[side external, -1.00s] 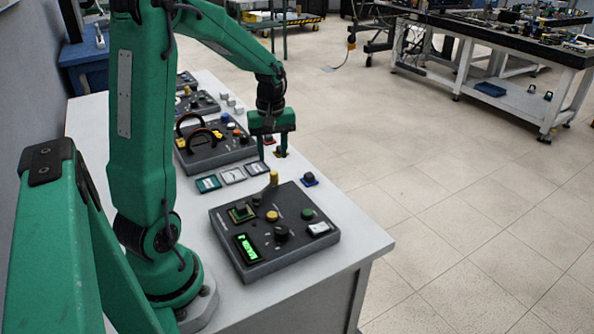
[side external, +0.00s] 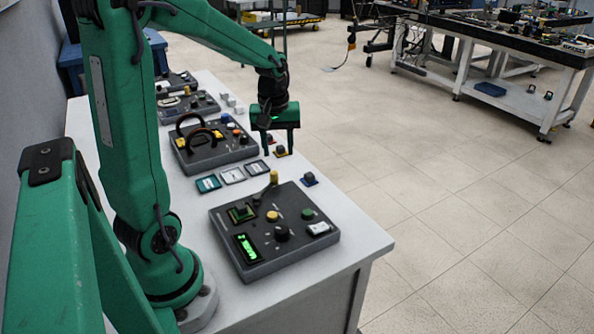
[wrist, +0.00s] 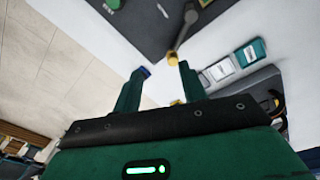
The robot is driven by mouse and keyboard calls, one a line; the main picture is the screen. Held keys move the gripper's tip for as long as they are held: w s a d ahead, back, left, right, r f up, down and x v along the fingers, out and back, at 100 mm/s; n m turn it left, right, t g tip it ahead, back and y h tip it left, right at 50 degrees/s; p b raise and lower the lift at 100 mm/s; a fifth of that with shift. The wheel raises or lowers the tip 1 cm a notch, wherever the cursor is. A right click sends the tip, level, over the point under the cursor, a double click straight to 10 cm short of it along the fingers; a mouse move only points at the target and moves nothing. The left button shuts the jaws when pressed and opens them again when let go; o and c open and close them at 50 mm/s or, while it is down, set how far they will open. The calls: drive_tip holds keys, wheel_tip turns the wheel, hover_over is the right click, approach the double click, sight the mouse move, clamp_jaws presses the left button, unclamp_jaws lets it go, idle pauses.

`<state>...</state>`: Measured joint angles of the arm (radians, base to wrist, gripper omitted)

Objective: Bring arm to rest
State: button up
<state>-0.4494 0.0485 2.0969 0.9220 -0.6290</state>
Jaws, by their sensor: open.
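My green gripper (side external: 279,149) hangs over the white table (side external: 340,215), beyond the front control panel (side external: 240,205), with its fingers pointing down. The jaws are apart and nothing shows between them. In the wrist view, the two fingers (wrist: 161,70) are also spread and empty. A small dark knob on a yellow base (side external: 282,151) sits near the fingertips, and another on a red base (side external: 269,138) sits behind it. The picture does not show clearly how far the fingertips are above the table.
The front panel carries a yellow-topped lever (side external: 274,178) and a lit green display (side external: 247,248). A blue-based knob (side external: 309,179) stands beside it. Several cards (side external: 232,176) lie behind it. Another panel (side external: 222,152) has raised arched handles. Open floor lies right of the table.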

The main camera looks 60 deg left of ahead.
drive_tip(key=s+d+r+m+t, duration=0.2)
drive_tip(key=s+d+r+m, duration=0.2)
drive_tip(key=d, duration=0.4)
drive_tip(key=s+d+r+m+t, duration=0.2)
drive_tip(key=s+d+r+m, duration=0.2)
drive_tip(key=s+d+m, duration=0.2)
drive_tip(key=shift+d+m+t, duration=0.4)
drive_tip(key=shift+d+m, duration=0.45)
drive_tip(key=shift+m, duration=0.35)
drive_tip(key=shift+s+r, duration=0.1)
